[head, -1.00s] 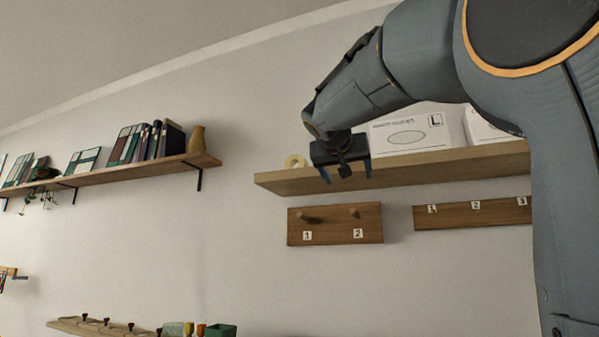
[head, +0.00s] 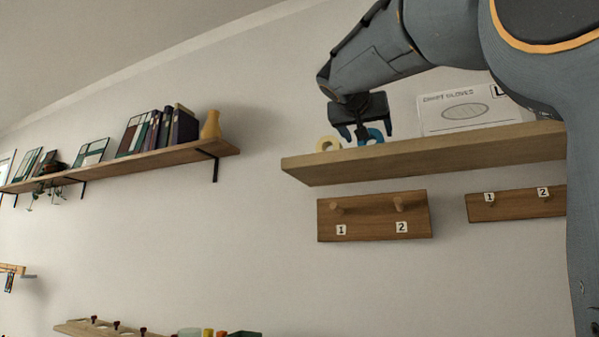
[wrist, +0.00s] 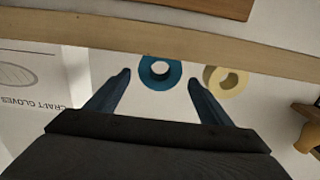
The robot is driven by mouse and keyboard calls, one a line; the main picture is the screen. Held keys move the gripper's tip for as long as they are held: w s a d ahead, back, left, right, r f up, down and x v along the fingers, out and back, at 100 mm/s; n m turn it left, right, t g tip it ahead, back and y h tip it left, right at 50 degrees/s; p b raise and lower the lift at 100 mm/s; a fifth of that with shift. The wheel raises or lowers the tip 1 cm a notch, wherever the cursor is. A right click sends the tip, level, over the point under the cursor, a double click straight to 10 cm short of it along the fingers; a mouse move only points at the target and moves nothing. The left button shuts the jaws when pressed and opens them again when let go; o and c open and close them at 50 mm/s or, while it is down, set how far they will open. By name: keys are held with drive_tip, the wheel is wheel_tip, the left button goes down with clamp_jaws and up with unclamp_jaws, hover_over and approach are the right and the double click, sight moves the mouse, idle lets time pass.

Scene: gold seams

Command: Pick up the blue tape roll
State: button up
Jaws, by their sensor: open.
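The blue tape roll (head: 374,136) stands on the right-hand wall shelf (head: 430,154) in the head view, partly hidden by my gripper. In the wrist view the blue tape roll (wrist: 160,72) shows as a ring with a pale centre, just beyond and between my fingertips. My gripper (head: 363,135) is open and empty above the shelf; in the wrist view its two fingers (wrist: 160,76) are spread to either side of the roll. I cannot tell whether they touch it.
A cream tape roll (head: 328,143) sits left of the blue one, close to one finger; it also shows in the wrist view (wrist: 226,82). A white craft gloves box (head: 468,108) stands to the right on the shelf. A peg board (head: 374,216) hangs below.

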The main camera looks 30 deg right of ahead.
drive_tip(key=p+x, duration=0.1)
drive_tip(key=x, duration=0.1)
drive_tip(key=shift+d, duration=0.5)
drive_tip(key=shift+p+x, duration=1.75)
drive_tip(key=shift+x, duration=0.7)
drive_tip(key=shift+w+a+f, duration=0.1)
drive_tip(key=shift+w+a, duration=0.1)
drive_tip(key=c, duration=1.2)
drive_tip(key=shift+o, duration=0.2)
